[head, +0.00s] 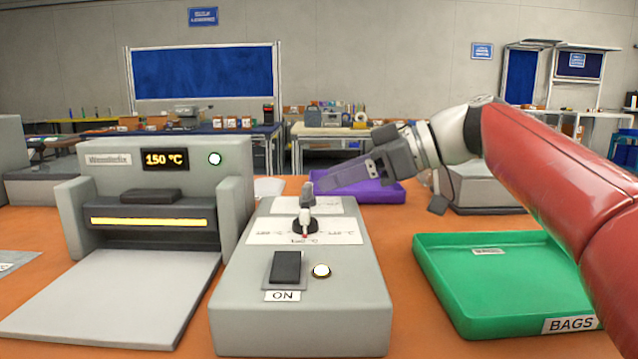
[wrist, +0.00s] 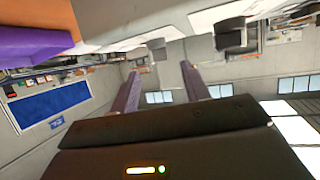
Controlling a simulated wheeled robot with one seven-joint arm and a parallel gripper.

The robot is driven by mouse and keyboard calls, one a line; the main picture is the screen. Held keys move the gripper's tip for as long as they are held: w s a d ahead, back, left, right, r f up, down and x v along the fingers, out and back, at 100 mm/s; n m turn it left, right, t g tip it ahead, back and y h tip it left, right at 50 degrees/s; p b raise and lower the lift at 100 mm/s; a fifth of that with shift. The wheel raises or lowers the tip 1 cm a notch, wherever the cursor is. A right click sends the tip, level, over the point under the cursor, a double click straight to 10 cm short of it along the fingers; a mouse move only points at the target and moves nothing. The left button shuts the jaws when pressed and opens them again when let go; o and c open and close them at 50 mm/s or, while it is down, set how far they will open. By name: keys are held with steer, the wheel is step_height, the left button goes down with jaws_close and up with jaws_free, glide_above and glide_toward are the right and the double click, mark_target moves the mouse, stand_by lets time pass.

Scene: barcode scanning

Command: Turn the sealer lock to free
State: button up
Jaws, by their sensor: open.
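The grey control box (head: 300,318) stands in the middle of the table. On its top is the lock knob (head: 306,216), a small upright grey handle on a dark round base. A red mark on it faces the front; the printing on the white plate (head: 262,232) around it is too small to read. My gripper (head: 318,184) is open, its fingers reaching from the right to just behind or beside the knob's top; I cannot tell if they touch it. In the wrist view, my gripper (wrist: 160,71) shows spread fingers, with what looks like the knob (wrist: 157,47) beyond, between their tips.
The grey sealer (head: 180,245) with a 150 °C display stands left of the box. A dark rocker switch (head: 286,266) marked ON and a lit button (head: 320,271) are in front of the knob. A green BAGS tray (head: 470,312) is right; a purple tray (head: 380,192) is behind.

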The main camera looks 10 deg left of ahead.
mark_target(311, 184)
steer(key=shift+x, duration=2.15)
steer(key=c, duration=1)
steer(key=shift+w+r+n+g+p, duration=0.1)
steer(key=shift+n+g+p, duration=0.35)
steer(key=shift+n+g, duration=0.15)
steer(key=shift+w+r+n+g+p, duration=0.1)
steer(key=shift+n+g+p, duration=0.4)
steer(key=shift+g, duration=0.2)
steer(key=shift+f+n+g, duration=0.15)
steer(key=shift+n+g, duration=0.25)
steer(key=o, duration=1)
steer(key=v, duration=0.7)
steer(key=shift+w+d, duration=0.15)
steer(key=shift+d, duration=0.15)
